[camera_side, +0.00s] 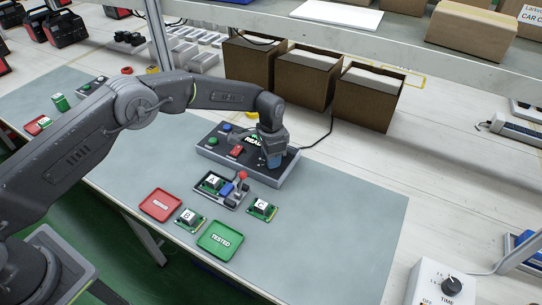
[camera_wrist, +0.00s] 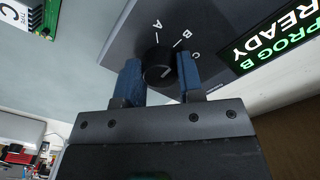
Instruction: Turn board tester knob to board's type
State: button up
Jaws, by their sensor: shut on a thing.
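The board tester (camera_side: 210,150) is a dark grey box on the grey mat. Its black knob (camera_wrist: 158,66) sits between my gripper's blue fingers, with marks A, B and C around it. Where the knob points is not clear. My gripper (camera_wrist: 160,78) is shut on the knob; in the side view the gripper (camera_side: 273,158) hides it. The tester's green display (camera_wrist: 278,35) reads PROG B READY. A board marked A (camera_side: 213,182) sits in the fixture (camera_side: 233,203) in front of the tester. A board marked B (camera_side: 189,219) and a board marked C (camera_side: 263,208) lie beside the fixture.
A red tray (camera_side: 160,204) and a green TESTED tray (camera_side: 221,240) lie in front. The fixture has a red-knobbed lever (camera_side: 242,178) close to my gripper. Brown open boxes (camera_side: 305,78) stand behind the tester. The mat's right side is clear.

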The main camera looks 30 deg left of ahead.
jog(key=n, duration=0.3)
jog(key=shift+n, duration=2.4)
jog(key=o, duration=0.9)
notch_tip(320, 180, up, 14)
jog(key=shift+f, duration=0.1)
